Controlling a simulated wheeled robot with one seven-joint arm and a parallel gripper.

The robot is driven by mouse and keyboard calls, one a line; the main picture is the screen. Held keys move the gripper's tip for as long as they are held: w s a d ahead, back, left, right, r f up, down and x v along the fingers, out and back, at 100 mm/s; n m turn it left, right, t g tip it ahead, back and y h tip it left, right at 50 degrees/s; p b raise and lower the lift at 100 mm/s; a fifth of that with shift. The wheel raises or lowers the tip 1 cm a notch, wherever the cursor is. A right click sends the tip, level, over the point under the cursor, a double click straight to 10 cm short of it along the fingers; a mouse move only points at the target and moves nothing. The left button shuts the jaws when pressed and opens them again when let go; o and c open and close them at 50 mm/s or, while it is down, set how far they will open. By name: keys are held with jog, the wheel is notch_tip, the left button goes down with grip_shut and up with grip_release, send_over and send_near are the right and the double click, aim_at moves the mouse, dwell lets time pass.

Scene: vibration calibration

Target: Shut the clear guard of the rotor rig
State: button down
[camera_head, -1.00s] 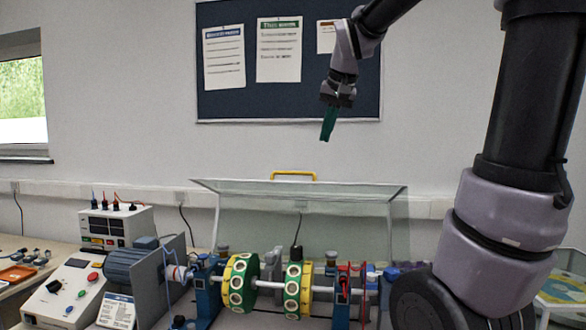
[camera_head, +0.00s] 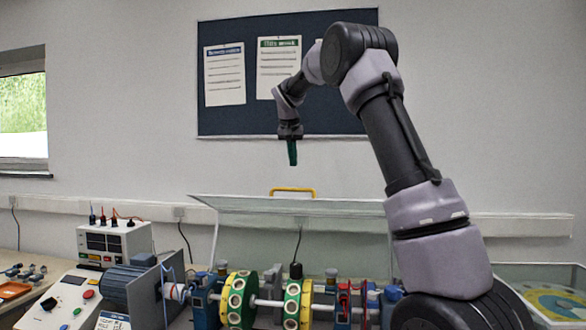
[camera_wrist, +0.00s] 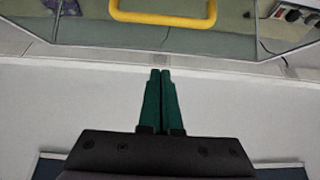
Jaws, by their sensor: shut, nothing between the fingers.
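The clear guard (camera_head: 345,222) of the rotor rig stands raised behind the rotors, with its yellow handle (camera_head: 293,191) on its upper edge. The rig below has two yellow-and-green discs (camera_head: 238,299) on a shaft, and they are uncovered. My gripper (camera_head: 292,163) points down, shut and empty, a little above the yellow handle and apart from it. In the wrist view the shut green fingers (camera_wrist: 160,73) point at the guard, and the yellow handle (camera_wrist: 163,17) lies beyond their tips at the top of the picture.
A motor (camera_head: 128,281) and upright plate stand left of the rotors. A white meter box (camera_head: 114,243) and a control box with buttons (camera_head: 62,299) sit further left. A dark notice board (camera_head: 334,97) hangs on the wall behind my arm. The air around my gripper is clear.

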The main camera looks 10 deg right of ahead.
jog(key=x, duration=0.9)
jog(key=shift+s+a, duration=0.1)
jog(key=s, duration=0.1)
jog(key=s+a, duration=0.1)
jog(key=s, duration=0.1)
jog(key=shift+a+r, duration=0.1)
jog(key=shift+s+a, duration=0.2)
jog(key=shift+s, duration=0.2)
